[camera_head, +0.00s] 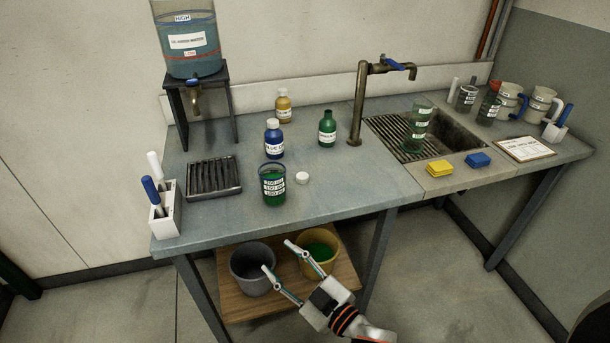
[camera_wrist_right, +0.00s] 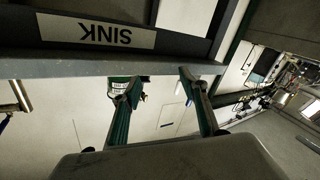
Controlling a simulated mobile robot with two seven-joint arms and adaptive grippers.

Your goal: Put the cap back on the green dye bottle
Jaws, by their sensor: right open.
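The green dye bottle (camera_head: 327,130) stands upright and uncapped on the grey bench, left of the tap. A small white cap (camera_head: 302,178) lies on the bench top in front of it, just right of a beaker of green liquid (camera_head: 272,187). My right gripper (camera_head: 277,255) is open and empty, in front of the bench's front edge and apart from cap and bottle. In the right wrist view its two spread fingers (camera_wrist_right: 154,86) show, with a green labelled container (camera_wrist_right: 122,84) partly hidden behind one finger; I cannot tell which. My left gripper is not in view.
A blue bottle (camera_head: 273,141) and a yellow bottle (camera_head: 283,107) stand near the green one. The tap (camera_head: 360,100) rises to its right. Grey (camera_head: 251,271) and yellow (camera_head: 320,254) buckets sit on the lower shelf. The bench right of the cap is clear.

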